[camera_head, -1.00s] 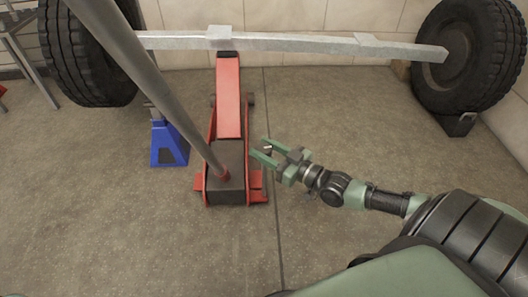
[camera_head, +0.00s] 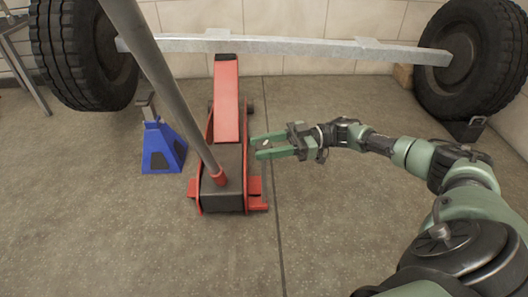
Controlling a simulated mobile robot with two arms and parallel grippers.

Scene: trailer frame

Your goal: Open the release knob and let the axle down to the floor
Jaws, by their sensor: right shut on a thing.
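The grey axle (camera_head: 300,46) spans the back between two black tyres, the left tyre (camera_head: 60,60) and the right tyre (camera_head: 490,60). The red floor jack (camera_head: 227,110) stands on the floor with its lifting arm reaching under the axle. Its grey handle (camera_head: 165,80) leans up to the left from a red socket. My right gripper (camera_head: 254,148) is at the right side of the jack's rear body, its green fingers shut on the release knob (camera_head: 264,144), which is mostly hidden between them. My left gripper is out of view.
A blue jack stand (camera_head: 162,147) stands on the floor left of the jack, apart from it. A black chock (camera_head: 462,130) and a wooden block (camera_head: 403,75) sit by the right tyre. A tiled wall is behind. The front floor is clear.

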